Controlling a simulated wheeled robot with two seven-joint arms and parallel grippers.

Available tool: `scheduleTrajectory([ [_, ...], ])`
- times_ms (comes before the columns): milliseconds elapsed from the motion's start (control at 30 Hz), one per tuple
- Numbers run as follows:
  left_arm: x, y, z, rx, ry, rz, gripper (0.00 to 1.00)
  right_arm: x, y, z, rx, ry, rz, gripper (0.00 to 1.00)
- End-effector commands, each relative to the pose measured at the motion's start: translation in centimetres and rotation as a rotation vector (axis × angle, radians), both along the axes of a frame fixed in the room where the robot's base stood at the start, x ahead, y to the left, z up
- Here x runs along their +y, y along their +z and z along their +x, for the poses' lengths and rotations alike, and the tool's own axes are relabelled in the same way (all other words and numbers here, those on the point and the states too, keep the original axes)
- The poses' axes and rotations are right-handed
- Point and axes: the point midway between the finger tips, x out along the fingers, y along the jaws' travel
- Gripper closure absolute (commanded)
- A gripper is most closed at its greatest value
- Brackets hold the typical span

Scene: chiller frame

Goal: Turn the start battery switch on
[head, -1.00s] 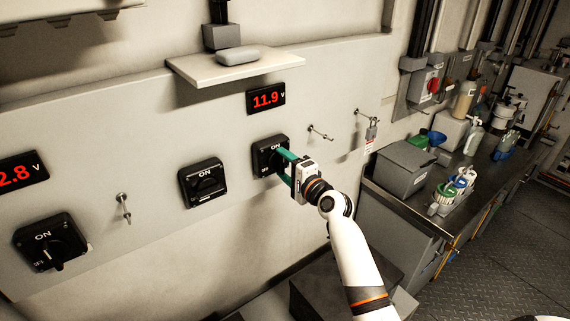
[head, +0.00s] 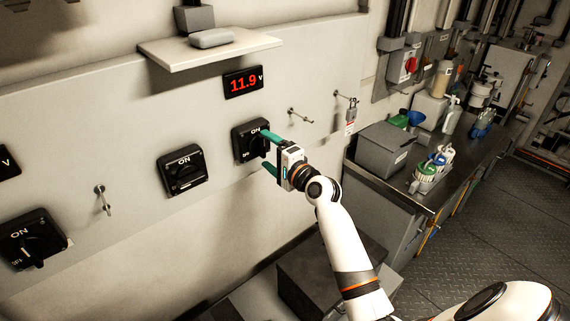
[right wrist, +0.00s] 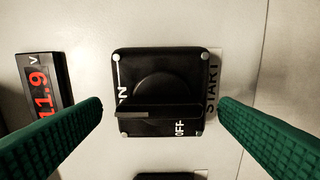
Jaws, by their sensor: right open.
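The start battery switch (head: 249,141) is a black square rotary switch on the wall panel, below the 11.9 V display. In the right wrist view its knob (right wrist: 155,112) is a bar running from the ON side towards the START label (right wrist: 212,82); OFF is at the lower right corner. In the head view the bar looks upright, partly hidden by a finger. My right gripper (head: 267,152) is open just in front of the switch. Its green fingers (right wrist: 161,104) stand wide apart on either side of the knob, with clear gaps. My left gripper is not in view.
Two similar switches sit to the left, a middle one (head: 183,172) and a far left one (head: 32,238). A shelf (head: 211,46) juts out above the display (head: 243,81). Hooks and a padlock (head: 351,114) are to the right, then a cluttered bench (head: 420,192).

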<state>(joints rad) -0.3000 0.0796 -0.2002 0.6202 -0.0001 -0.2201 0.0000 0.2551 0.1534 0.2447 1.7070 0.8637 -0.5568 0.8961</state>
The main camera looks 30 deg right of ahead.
Motion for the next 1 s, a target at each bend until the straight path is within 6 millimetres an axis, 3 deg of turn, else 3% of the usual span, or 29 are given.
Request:
scheduleTrajectory([
  [300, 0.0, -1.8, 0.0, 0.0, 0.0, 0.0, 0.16, -0.9, -0.4, -6.6, 0.003, -0.001, -0.002, 0.16],
  [500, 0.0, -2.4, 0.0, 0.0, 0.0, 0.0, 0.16, -1.3, -0.3, -9.3, 0.003, 0.0, 0.0, 0.16],
  [1000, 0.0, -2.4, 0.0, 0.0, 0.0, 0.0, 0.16, -1.4, -0.1, -10.2, 0.002, 0.0, 0.0, 0.16],
])
